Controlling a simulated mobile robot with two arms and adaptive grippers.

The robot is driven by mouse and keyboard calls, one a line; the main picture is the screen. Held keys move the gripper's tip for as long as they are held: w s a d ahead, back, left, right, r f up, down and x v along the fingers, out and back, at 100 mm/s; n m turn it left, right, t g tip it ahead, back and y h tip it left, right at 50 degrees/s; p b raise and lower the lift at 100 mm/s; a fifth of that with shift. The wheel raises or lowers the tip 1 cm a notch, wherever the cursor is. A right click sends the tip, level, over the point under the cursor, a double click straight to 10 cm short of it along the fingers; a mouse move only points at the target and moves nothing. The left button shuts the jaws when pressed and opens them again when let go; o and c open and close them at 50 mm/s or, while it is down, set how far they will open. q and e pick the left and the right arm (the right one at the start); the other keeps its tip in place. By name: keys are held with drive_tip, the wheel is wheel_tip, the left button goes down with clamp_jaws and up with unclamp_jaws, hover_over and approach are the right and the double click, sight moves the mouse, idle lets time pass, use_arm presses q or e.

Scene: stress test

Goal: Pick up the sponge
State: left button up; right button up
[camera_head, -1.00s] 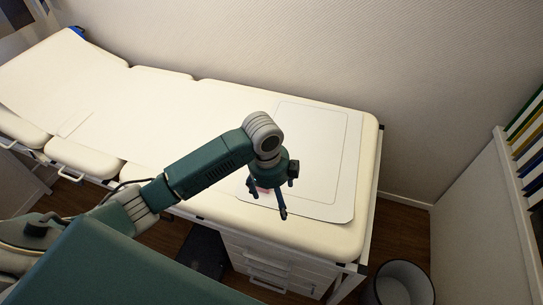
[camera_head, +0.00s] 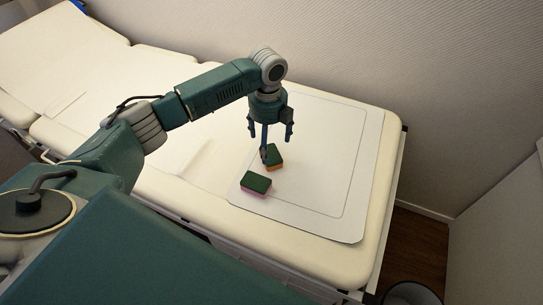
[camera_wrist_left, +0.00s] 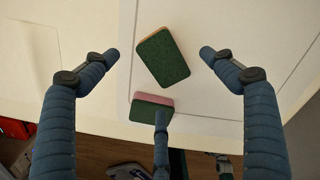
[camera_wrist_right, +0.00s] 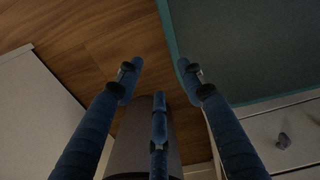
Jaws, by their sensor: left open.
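Two green-topped sponges lie on the white mat (camera_head: 352,225) on the padded couch. One sponge has an orange underside (camera_head: 276,158) and the other has a pink underside (camera_head: 257,183). My left gripper (camera_head: 270,138) is open and points down above the orange sponge, with one finger partly covering it. In the left wrist view the orange sponge (camera_wrist_left: 163,58) shows between the two side fingers, turned at an angle. The pink sponge (camera_wrist_left: 150,104) is partly hidden behind the third finger. My right gripper (camera_wrist_right: 158,72) is open and empty, away from the couch top.
The padded couch (camera_head: 330,262) runs along the wall (camera_head: 400,60). The mat around the sponges is clear. A bin (camera_head: 408,293) stands on the floor at lower right. The right wrist view shows wooden floor (camera_wrist_right: 95,50) and drawers (camera_wrist_right: 285,140).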

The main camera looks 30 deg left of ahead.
sight(271, 157)
use_arm(q)
drive_tip(key=shift+f, duration=0.45)
drive_tip(key=shift+w+f, duration=0.1)
drive_tip(key=shift+f, duration=0.2)
drive_tip(key=f, duration=0.3)
drive_tip(key=f+p, duration=0.1)
drive_tip(key=shift+s+a+f, duration=0.1)
drive_tip(key=shift+s+f, duration=0.1)
drive_tip(key=shift+s, duration=0.1)
drive_tip(key=shift+f, duration=0.2)
drive_tip(key=shift+c, duration=1.1)
drive_tip(key=c, duration=0.7)
use_arm(e)
drive_tip(key=shift+w+a+r, duration=0.3)
drive_tip(key=shift+w+r, duration=0.15)
use_arm(q)
drive_tip(key=shift+o, duration=0.2)
drive_tip(key=shift+r, duration=0.1)
use_arm(e)
drive_tip(key=shift+w, duration=0.15)
